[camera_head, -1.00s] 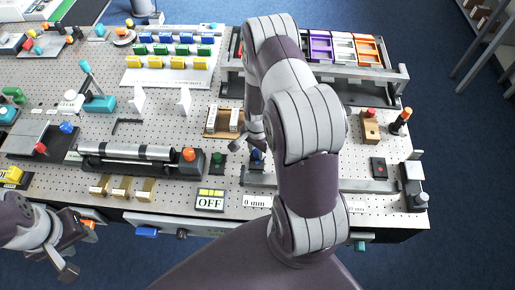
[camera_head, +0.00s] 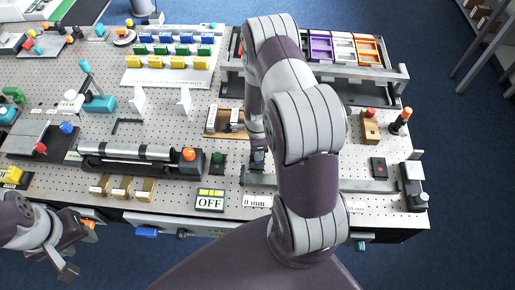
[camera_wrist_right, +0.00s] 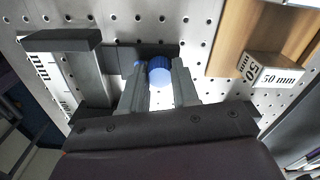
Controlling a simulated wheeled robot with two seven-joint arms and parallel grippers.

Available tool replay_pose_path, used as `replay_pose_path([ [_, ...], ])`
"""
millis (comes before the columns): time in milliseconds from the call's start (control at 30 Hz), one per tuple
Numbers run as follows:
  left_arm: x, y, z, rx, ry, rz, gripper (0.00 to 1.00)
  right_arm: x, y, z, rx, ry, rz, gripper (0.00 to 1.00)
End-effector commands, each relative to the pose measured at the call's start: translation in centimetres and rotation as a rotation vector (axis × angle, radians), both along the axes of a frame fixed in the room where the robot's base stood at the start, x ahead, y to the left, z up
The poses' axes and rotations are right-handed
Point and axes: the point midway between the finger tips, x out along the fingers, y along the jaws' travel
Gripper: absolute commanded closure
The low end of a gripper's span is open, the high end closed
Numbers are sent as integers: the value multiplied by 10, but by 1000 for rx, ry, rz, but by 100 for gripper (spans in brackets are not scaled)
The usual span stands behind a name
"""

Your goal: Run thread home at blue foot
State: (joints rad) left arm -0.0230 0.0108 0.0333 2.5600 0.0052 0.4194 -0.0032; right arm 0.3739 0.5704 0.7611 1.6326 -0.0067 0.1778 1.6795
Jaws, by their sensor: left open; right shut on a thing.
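A blue knurled knob (camera_wrist_right: 159,70) shows between the fingers of my right gripper (camera_wrist_right: 160,82) in the right wrist view. The gripper is shut on it; the fingers hide its sides and any thread below. In the head view my right gripper (camera_head: 257,155) is at the left end of a grey metal rail (camera_head: 345,184), and the knob is mostly hidden. My left gripper (camera_head: 76,249) is open and empty at the lower left, off the table's front edge.
A green knob on a dark block (camera_head: 217,160) stands just left of the right gripper. A wooden tray with 50 mm blocks (camera_head: 222,122) lies behind it. An OFF display (camera_head: 209,200) and a 0 mm label (camera_head: 257,201) are in front.

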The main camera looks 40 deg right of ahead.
Motion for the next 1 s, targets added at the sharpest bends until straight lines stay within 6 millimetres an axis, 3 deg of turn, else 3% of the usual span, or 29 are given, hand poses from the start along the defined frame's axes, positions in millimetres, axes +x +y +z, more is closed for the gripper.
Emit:
replay_pose_path([
  [133, 0, 0, 0, 0, 0, 0, 57, 1, 0, 0, -1, -2, -1, 100],
  [167, 0, 0, 0, 0, 0, 0, 57, 1, 0, 0, -1, -2, 0, 67],
  [233, 0, 0, 0, 0, 0, 0, 57, 0, 0, 0, -1, -2, 0, 44],
  [267, 0, 0, 0, 0, 0, 0, 57, 0, 0, 0, 0, -1, 0, 40],
  [533, 0, 0, 0, 0, 0, 0, 57, 0, 0, 1, 0, -1, 2, 40],
  [667, 0, 0, -4, 0, 0, 0, 57, 1, 0, 10, -1, -2, 2, 40],
  [1000, 0, 0, -25, 0, 0, 0, 57, 1, -1, 93, -2, -7, 1, 40],
])
